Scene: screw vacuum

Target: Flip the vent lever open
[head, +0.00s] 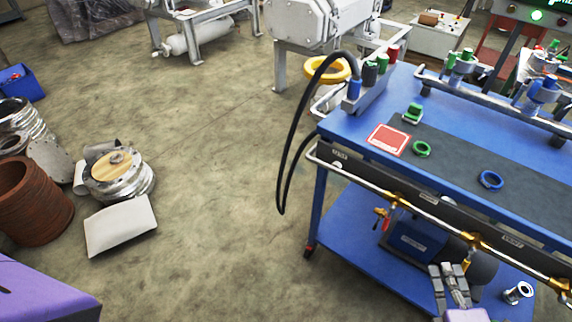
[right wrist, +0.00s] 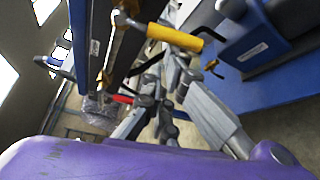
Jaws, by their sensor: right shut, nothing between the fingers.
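A red-handled lever (head: 380,213) is further left. In the right wrist view the yellow handle (right wrist: 175,38) lies beyond the fingertips, and the red handle (right wrist: 122,99) is beyond them on the left. I cannot tell for sure which is the vent lever. My right gripper (head: 449,270) is shut and empty, below the pipe near the yellow lever. My left gripper is not in view.
The blue cart top (head: 460,144) carries a red card (head: 388,139), a green ring (head: 422,149) and a blue ring (head: 491,180). A blue pump box (head: 415,242) and a metal fitting (head: 519,292) are on the lower shelf. Open floor lies left of the cart.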

